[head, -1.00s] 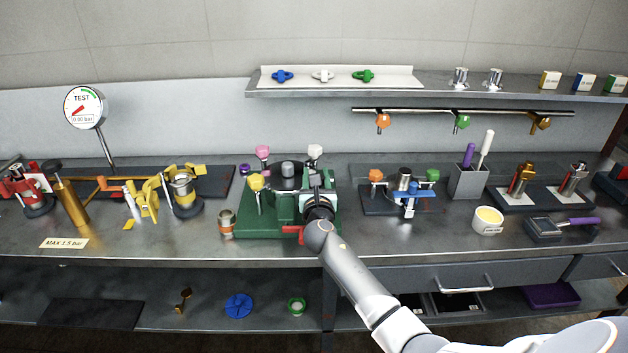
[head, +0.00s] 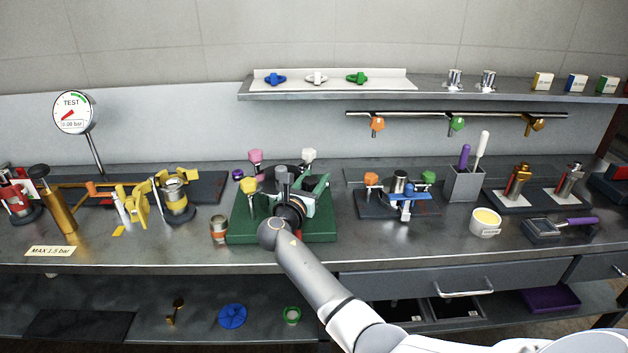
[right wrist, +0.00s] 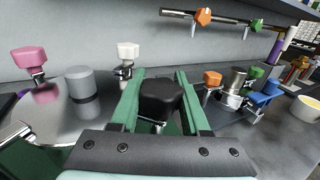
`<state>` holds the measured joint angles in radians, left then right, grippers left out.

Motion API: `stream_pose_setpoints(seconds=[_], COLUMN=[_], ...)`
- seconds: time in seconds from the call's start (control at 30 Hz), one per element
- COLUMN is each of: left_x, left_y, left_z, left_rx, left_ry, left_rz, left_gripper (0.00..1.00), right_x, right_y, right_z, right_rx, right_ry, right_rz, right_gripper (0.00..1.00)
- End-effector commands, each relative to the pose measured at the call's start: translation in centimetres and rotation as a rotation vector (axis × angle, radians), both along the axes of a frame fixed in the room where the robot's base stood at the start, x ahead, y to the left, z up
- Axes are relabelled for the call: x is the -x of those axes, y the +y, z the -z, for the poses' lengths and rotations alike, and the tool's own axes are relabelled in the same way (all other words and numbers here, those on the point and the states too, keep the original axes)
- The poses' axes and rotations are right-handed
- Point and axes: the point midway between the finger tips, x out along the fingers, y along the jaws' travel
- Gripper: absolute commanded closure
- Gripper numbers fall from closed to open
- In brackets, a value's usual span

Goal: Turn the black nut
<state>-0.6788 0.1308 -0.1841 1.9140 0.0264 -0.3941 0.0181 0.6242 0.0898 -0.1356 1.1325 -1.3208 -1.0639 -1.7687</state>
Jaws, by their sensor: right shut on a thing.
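The black nut (right wrist: 162,97) is in the right wrist view, between the two green fingers of my right gripper (right wrist: 157,88). The fingers lie along its left and right sides and are shut on it. In the head view my right gripper (head: 303,187) is over the green base (head: 243,232) of the middle fixture, and it hides the black nut there. A pink knob (head: 255,156), a white knob (head: 309,155) and a yellow knob (head: 249,185) stand around it on the fixture. My left gripper is not in view.
A grey cylinder (right wrist: 82,85) stands left of the fingers. A small metal can (head: 219,229) stands left of the green base. A second fixture with a blue handle (head: 407,192) is to the right. A gauge (head: 73,112) marked TEST stands at far left.

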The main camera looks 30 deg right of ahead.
Motion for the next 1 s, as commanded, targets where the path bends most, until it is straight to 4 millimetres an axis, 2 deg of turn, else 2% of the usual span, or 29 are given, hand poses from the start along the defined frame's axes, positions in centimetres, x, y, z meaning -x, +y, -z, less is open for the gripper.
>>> stream_pose_setpoints(seconds=[0.2, 0.23, 0.47, 0.77, 1.0], left_x=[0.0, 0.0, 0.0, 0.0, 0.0], left_y=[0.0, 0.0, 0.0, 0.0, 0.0], left_z=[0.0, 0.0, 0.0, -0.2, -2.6], left_rx=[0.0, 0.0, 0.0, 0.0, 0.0], left_ry=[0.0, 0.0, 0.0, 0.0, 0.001], left_rz=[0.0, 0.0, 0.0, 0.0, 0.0], left_gripper=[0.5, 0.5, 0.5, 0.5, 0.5], right_x=[0.0, 0.0, 0.0, 0.1, 1.6], right_y=[0.0, 0.0, 0.0, 0.1, 2.3], right_z=[0.1, 0.1, 0.1, 0.0, -0.5], right_rx=[-0.001, -0.001, -0.001, -0.001, -0.002], right_ry=[0.003, 0.003, 0.002, 0.002, 0.004], right_rz=[0.001, 0.001, 0.0, -0.001, -0.003], right_gripper=[1.0, 0.52, 0.26, 0.24, 0.24])
